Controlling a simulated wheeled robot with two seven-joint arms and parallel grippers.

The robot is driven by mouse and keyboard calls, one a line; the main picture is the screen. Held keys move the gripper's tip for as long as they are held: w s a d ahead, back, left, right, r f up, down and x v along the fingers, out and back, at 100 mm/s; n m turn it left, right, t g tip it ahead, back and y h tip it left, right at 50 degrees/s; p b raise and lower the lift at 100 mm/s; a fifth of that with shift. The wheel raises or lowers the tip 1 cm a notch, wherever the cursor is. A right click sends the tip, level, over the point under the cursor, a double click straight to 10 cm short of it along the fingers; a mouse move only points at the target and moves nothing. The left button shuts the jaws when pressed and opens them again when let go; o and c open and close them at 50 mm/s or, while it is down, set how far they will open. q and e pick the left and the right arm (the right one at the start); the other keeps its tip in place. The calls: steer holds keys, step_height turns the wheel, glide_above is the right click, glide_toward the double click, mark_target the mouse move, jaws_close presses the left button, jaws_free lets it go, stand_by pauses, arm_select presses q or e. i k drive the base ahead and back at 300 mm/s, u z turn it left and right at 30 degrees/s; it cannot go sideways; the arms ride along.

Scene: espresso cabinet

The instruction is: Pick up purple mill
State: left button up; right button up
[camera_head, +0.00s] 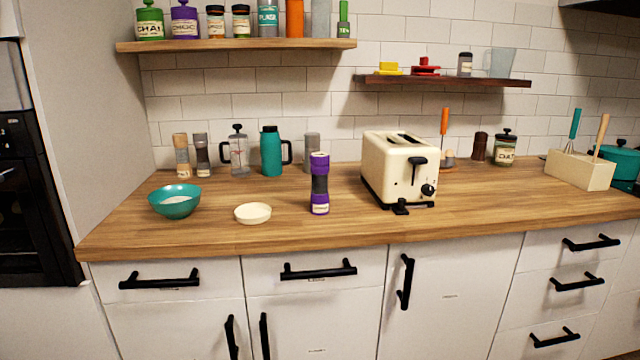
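The purple mill (320,184) stands upright on the wooden counter (270,228), near its front and left of the toaster. It has a purple top, a dark middle and a purple base with a pale label. It is unobstructed from the front. Neither of my grippers shows in the head view.
A cream toaster (386,172) stands right of the mill. A white round dish (252,214) and a teal bowl (175,202) lie to its left. A grey cylinder (312,148) and a teal jug (270,152) stand behind. The counter in front of the mill is clear.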

mark_target(319, 202)
steer(key=i, duration=0.95)
steer(key=u, duration=0.35)
